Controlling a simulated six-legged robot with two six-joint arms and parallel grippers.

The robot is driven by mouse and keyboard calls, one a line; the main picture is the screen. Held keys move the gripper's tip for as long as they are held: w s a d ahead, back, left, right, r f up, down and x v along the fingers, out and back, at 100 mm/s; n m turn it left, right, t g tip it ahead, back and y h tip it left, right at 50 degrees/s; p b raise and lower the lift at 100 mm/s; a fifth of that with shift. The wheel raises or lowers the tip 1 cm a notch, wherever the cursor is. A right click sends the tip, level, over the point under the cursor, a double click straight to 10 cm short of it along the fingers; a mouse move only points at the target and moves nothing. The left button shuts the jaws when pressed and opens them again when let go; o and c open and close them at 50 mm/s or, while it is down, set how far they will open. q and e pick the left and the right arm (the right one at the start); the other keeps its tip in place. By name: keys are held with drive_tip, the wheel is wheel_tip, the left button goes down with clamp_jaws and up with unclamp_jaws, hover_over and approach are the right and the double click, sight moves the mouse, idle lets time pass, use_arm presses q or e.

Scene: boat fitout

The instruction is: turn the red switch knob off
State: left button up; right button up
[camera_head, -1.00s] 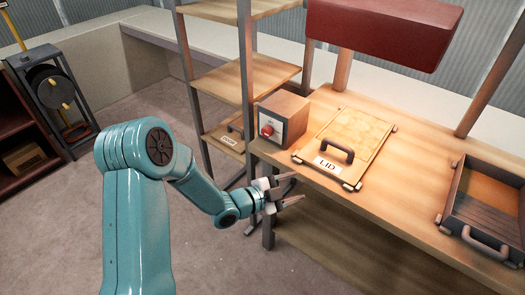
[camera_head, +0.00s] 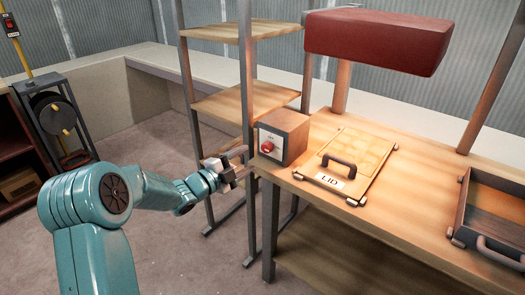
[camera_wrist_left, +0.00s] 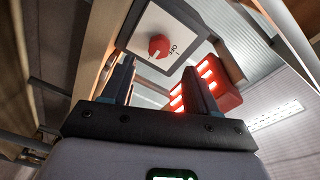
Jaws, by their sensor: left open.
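The red switch knob (camera_head: 267,146) sits on the white front plate of a brown box (camera_head: 290,135) at the left end of the workbench. In the left wrist view the knob (camera_wrist_left: 159,46) shows ahead of the fingers, with an "OFF" mark beside it on the plate. My left gripper (camera_head: 243,160) is open and empty, in front of the box and a little left of the knob, apart from it. In the left wrist view its two fingers (camera_wrist_left: 160,84) stand wide apart, with the knob beyond them. My right gripper is in neither view.
A lid (camera_head: 349,162) with a dark handle lies on the workbench (camera_head: 400,226) right of the box. An open drawer-like tray (camera_head: 492,215) stands farther right. A red hood (camera_head: 380,40) hangs above.

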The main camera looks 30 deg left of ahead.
sight(265, 149)
use_arm(q)
drive_tip(key=w, duration=0.2)
drive_tip(key=w+d, duration=0.1)
drive_tip(key=w, duration=0.4)
drive_tip(key=shift+w+d, duration=0.35)
drive_tip(key=c, duration=1)
